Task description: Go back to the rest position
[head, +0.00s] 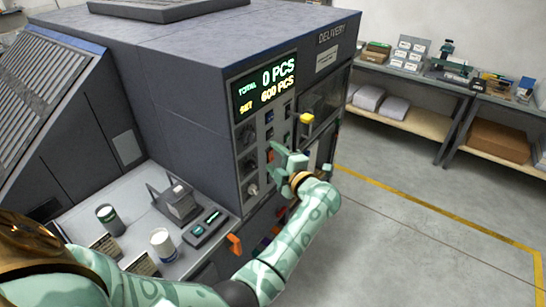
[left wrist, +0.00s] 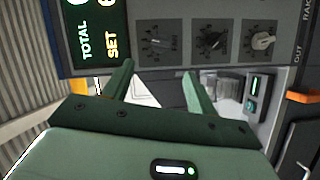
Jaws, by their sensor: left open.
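My left gripper (head: 279,152) is pale green and open, at the front of the dark grey machine's control panel (head: 243,137). My patterned left arm reaches up to it from the bottom of the head view. In the left wrist view the two green fingers (left wrist: 158,80) stand apart with nothing held between them. The panel's several knobs (left wrist: 210,41) show beyond the fingertips; I cannot tell whether a finger touches the panel. My right gripper is not in view.
The machine's display (head: 264,88) reads total 0 PCS and set 600 PCS. A side shelf holds a dark can (head: 109,220), a white can (head: 163,244) and a small device (head: 205,228). Workbenches (head: 415,75) stand at the back right. The floor (head: 400,240) at right is clear.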

